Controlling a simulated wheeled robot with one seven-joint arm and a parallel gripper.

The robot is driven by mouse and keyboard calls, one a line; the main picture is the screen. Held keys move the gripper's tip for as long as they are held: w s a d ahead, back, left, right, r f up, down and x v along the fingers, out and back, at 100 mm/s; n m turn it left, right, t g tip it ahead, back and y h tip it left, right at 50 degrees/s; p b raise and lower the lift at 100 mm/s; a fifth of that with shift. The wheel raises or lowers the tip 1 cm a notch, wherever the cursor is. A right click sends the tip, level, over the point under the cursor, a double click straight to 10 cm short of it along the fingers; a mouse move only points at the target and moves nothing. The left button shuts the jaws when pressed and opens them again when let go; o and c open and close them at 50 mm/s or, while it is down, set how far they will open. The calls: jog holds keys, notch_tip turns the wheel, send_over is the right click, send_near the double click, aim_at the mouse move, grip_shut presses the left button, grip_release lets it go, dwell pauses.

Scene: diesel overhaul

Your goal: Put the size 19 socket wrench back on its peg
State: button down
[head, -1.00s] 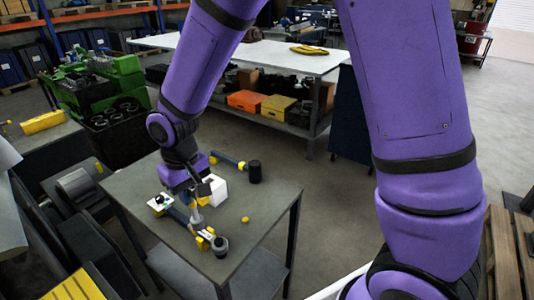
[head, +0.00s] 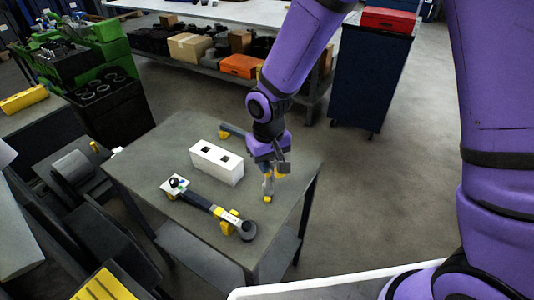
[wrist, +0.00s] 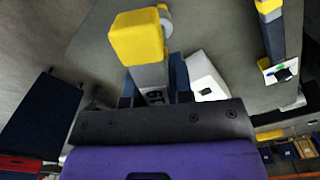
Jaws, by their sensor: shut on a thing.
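My gripper (head: 268,170) is shut on the size 19 socket wrench, a grey tool with a yellow end. In the wrist view the wrench (wrist: 150,75) shows a "19" mark between the fingers (wrist: 155,97), and its yellow block end points away from me. In the head view the wrench (head: 267,188) hangs down over the right part of the grey table (head: 180,140), its yellow end low near the tabletop. I cannot tell if it touches. The peg cannot be made out; it may be hidden by the wrench.
A white block (head: 217,164) with two dark holes stands left of my gripper. A long dark-handled tool (head: 205,207) lies in yellow rests at the front. Another tool (head: 230,131) lies behind, partly hidden by my arm. A blue cabinet (head: 370,80) stands beyond the table.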

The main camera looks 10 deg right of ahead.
jog(key=shift+a+f, duration=0.1)
jog(key=shift+f, duration=0.65)
dwell(0.4)
jog(key=shift+f, duration=0.95)
jog(key=shift+c, duration=1.9)
grip_release()
jog(key=shift+r, duration=4.5)
